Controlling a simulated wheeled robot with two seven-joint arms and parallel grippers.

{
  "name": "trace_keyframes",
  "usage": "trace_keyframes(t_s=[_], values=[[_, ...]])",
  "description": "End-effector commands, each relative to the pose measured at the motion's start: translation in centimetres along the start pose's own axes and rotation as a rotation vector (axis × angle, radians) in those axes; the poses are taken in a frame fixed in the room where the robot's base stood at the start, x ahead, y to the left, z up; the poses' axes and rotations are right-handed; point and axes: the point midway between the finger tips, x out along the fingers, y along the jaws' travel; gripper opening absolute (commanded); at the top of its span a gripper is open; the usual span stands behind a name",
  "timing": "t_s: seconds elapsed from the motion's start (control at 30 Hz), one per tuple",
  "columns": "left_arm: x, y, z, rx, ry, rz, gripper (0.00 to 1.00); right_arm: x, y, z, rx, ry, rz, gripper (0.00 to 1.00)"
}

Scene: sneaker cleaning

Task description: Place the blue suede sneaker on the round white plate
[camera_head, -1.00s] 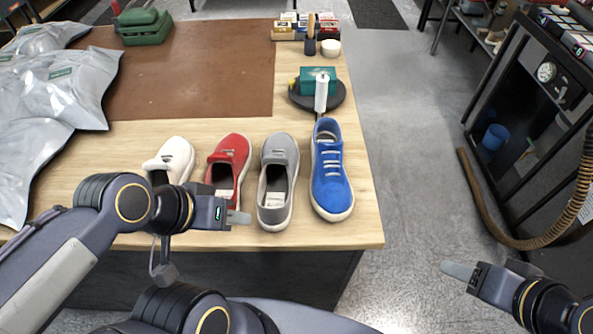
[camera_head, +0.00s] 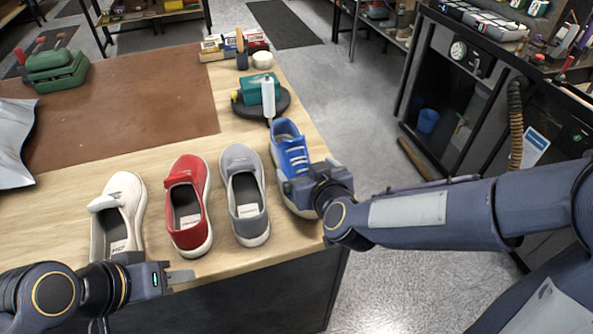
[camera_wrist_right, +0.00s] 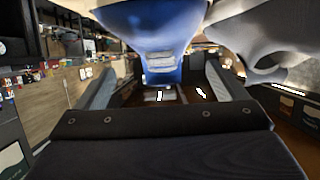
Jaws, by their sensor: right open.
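The blue sneaker (camera_head: 288,150) stands on the table's right side, the rightmost in a row of shoes. My right gripper (camera_head: 292,188) is at its near end and hides part of it. In the right wrist view, the blue sneaker (camera_wrist_right: 155,35) lies ahead of and partly between the two open fingers (camera_wrist_right: 158,88); contact cannot be told. My left gripper (camera_head: 182,277) is at the table's front edge, near the white shoe; its jaw opening cannot be told. I cannot make out a round white plate in these views.
A grey shoe (camera_head: 245,200), a red shoe (camera_head: 187,210) and a white shoe (camera_head: 122,205) stand left of the blue one. Behind are a dark round stand (camera_head: 283,100) with a white bottle (camera_head: 267,97), and a small white bowl (camera_head: 262,59). The brown mat (camera_head: 120,105) has bare room.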

Motion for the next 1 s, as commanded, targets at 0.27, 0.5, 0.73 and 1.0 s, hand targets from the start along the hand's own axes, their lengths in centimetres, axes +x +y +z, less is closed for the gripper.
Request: trace_keyframes(t_s=[0.27, 0.5, 0.73, 1.0], values=[[0.0, 0.0, 0.0, 0.0, 0.0, 0.0, 0.36, 4.0, -0.1, -0.2, 0.002, -0.003, 0.0, 0.92], [0.0, 0.0, 0.0, 0.0, 0.0, 0.0, 0.36, 5.4, -0.1, -0.3, 0.002, 0.0, -0.002, 0.92], [0.0, 0.0, 0.0, 0.0, 0.0, 0.0, 0.36, 5.3, -0.1, -0.3, 0.002, 0.0, -0.002, 0.81], [0.0, 0.0, 0.0, 0.0, 0.0, 0.0, 0.36, 5.3, -0.1, -0.3, 0.002, -0.001, -0.002, 0.46]])
